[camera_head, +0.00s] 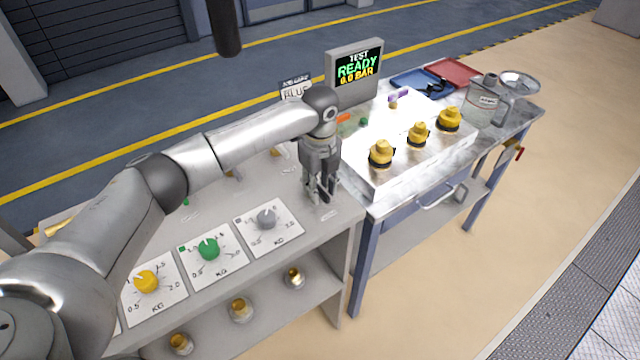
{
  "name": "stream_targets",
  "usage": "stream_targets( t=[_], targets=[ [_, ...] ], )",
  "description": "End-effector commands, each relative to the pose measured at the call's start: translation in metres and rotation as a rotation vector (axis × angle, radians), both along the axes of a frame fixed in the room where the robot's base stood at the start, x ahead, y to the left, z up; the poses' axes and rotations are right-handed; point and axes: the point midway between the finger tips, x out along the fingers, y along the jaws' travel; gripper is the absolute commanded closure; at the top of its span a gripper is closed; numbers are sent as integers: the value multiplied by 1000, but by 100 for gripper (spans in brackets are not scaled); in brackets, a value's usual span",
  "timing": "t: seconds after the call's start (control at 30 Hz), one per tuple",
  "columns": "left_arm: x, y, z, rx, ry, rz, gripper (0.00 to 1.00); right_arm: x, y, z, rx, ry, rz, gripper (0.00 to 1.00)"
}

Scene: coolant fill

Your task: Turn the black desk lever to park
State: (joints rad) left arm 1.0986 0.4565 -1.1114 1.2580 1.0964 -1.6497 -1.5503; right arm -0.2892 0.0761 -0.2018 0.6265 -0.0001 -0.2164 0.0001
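My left gripper (321,194) points down over the right end of the grey desk (345,212), right of the grey dial. Its fingers look slightly apart, but at this size I cannot tell whether it is open or shut, or if anything is between them. I cannot make out a black desk lever; the gripper and arm cover part of the desk. My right gripper is not in view.
Panels with a yellow dial (146,281), green dial (208,248) and grey dial (266,218) lie along the desk front. Right of it, a workbench holds several yellow-capped fittings, a screen (356,72), a clear jug (483,98) and blue and red trays (452,72).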

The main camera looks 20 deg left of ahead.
Motion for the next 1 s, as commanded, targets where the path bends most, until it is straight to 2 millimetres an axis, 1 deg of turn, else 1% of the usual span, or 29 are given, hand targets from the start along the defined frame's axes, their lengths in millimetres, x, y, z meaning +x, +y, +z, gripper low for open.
stream_targets(
  t=[0.07, 0.2, 0.33, 0.73, 0.87, 1.0],
  targets=[
    [0, 0, 0, 0, 0, 0, 67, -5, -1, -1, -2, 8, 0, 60],
    [0, 0, 0, 0, 0, 0, 84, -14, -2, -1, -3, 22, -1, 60],
    [0, 0, 0, 0, 0, 0, 100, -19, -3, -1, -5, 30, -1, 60],
    [0, -1, 1, -1, 1, 5, 100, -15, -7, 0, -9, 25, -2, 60],
    [2, -5, 2, -2, 1, 28, 100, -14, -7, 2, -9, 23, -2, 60],
    [5, -14, 3, -2, 2, 78, 100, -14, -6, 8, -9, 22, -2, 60]
  ],
)
